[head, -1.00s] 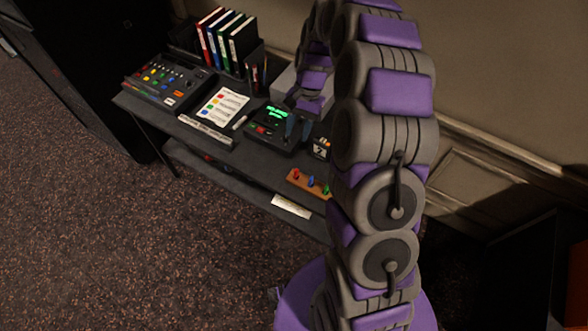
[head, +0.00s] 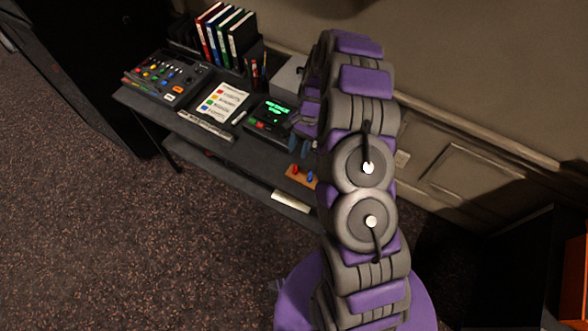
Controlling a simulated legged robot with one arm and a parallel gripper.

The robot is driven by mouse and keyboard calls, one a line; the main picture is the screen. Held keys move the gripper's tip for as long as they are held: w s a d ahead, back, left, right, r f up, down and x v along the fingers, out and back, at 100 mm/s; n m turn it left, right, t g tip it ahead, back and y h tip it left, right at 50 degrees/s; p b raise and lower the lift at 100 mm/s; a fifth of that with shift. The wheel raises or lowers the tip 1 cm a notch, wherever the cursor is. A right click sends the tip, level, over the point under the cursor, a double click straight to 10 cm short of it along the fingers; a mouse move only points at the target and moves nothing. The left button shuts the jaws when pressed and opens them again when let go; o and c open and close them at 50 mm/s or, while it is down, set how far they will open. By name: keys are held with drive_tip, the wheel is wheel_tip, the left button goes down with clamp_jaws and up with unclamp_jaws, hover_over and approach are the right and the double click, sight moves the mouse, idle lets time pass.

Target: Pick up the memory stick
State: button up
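Small coloured pieces that look like memory sticks stand in an orange-brown holder (head: 290,178) at the desk's front right. A red one (head: 295,170) and a blue one (head: 310,176) show. I cannot tell which one the task means. My gripper (head: 298,147) is just above and behind the holder, pointing down. Its two dark fingers look apart, with nothing seen between them. My arm hides the holder's right end and whatever stands there.
The dark desk (head: 250,165) carries a device with a green-lit screen (head: 270,116), close left of my gripper. Further left are a colour-marked sheet (head: 222,101), a button console (head: 165,78) and several binders (head: 226,38). A pale label (head: 290,202) is on the front edge.

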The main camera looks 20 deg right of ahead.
sight(296, 165)
drive_tip(key=f, duration=0.2)
drive_tip(key=shift+s+f, duration=0.3)
drive_tip(key=shift+f, duration=0.05)
drive_tip(key=shift+a+b+x, duration=0.15)
drive_tip(key=shift+b+x, duration=0.2)
drive_tip(key=shift+x, duration=1.05)
drive_tip(key=shift+a+b+x, duration=0.1)
drive_tip(key=shift+b+x, duration=0.25)
drive_tip(key=shift+x, duration=1)
drive_tip(key=shift+s+d+r, duration=0.15)
drive_tip(key=shift+s, duration=0.05)
drive_tip(key=shift+c, duration=0.7)
clamp_jaws()
